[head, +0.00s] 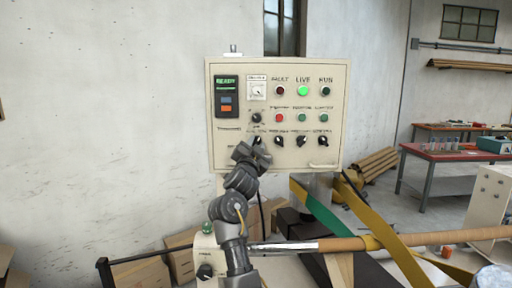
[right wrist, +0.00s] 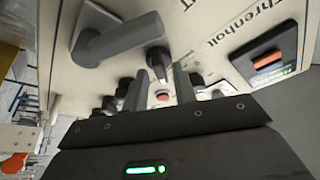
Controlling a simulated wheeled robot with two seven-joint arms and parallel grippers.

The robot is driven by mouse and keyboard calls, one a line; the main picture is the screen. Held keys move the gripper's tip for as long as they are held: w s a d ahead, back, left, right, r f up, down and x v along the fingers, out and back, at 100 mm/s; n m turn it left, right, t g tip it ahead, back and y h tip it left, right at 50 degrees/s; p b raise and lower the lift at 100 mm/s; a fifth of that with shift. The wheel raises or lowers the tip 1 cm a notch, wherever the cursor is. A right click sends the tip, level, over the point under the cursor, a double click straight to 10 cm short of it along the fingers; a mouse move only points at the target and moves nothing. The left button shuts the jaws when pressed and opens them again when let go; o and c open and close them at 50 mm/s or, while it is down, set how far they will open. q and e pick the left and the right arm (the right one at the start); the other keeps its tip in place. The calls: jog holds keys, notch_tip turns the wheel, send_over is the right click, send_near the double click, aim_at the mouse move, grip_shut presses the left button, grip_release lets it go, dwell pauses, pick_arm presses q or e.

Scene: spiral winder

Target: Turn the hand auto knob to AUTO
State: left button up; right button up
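The cream control panel (head: 222,155) hangs in the middle of the head view, with a row of dark selector knobs (head: 302,141) along its lower part. Their labels are too small to read, so I cannot tell which is the hand auto knob. My right gripper (head: 247,153) is in front of the leftmost knob (head: 254,140) of that row and partly covers the panel there. In the right wrist view my right gripper (right wrist: 158,80) has its two fingers apart, with a black knob (right wrist: 158,60) showing between and just beyond the tips. Contact cannot be told. My left gripper is not in view.
A single dark knob (head: 256,118) and coloured buttons (head: 280,118) sit above the row. A grey bar handle (right wrist: 118,40) stands out from the panel close to my right gripper. A cardboard tube (head: 345,244) and yellow-green strips (head: 325,215) lie below.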

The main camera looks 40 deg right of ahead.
jog(key=shift+o, duration=0.3)
jog(key=b+v, duration=0.4)
jog(key=v, duration=0.7)
jog(key=shift+w, duration=0.1)
